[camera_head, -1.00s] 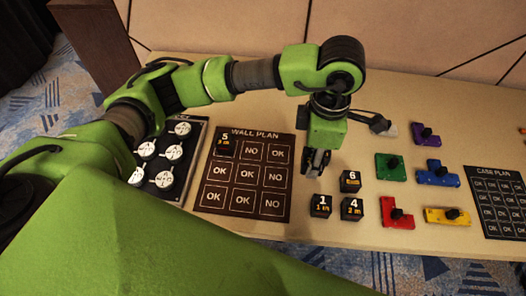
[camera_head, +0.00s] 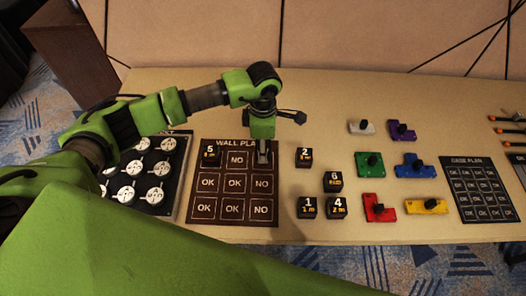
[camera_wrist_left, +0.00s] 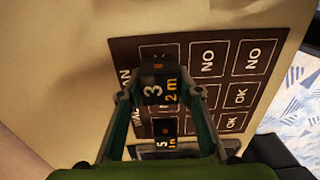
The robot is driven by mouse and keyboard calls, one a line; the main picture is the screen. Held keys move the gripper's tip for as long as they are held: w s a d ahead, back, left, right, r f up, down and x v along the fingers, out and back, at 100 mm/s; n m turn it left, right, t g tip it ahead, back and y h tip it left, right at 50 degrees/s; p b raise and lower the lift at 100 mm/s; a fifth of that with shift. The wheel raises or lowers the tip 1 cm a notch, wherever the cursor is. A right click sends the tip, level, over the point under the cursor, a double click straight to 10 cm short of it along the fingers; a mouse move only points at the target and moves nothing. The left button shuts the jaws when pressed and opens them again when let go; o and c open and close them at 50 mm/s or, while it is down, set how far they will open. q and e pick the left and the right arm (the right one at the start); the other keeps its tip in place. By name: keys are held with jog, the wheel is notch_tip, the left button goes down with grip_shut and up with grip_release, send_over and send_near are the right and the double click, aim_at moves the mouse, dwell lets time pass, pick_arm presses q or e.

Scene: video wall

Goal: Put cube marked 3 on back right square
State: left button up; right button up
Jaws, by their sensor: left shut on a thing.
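My left gripper (camera_head: 263,157) points down over the back right square of the dark brown wall plan board (camera_head: 284,219). In the left wrist view the gripper (camera_wrist_left: 160,92) is shut on the black cube marked 3 (camera_wrist_left: 158,85). In the head view the fingers mostly hide this cube and the square. Whether the cube touches the board I cannot tell. The cube marked 5 (camera_head: 211,155) sits on the back left square; it also shows in the left wrist view (camera_wrist_left: 165,128), below the held cube. My right gripper is not in view.
Cubes marked 2 (camera_head: 304,157), 6 (camera_head: 333,181), 1 (camera_head: 307,207) and 4 (camera_head: 337,207) stand right of the board. Coloured knobbed pieces, such as the red one (camera_head: 379,208), lie farther right. A panel with white discs (camera_head: 160,168) is at left.

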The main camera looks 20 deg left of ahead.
pick_arm(q)
notch_tip(320, 180, down, 2)
jog(key=shift+s+f+p, duration=0.1)
jog(key=shift+f+p, duration=0.1)
jog(key=shift+p, duration=0.35)
jog(key=shift+f, duration=0.3)
jog(key=shift+f, duration=0.2)
jog(key=o, duration=1.1)
jog(key=shift+o, duration=0.2)
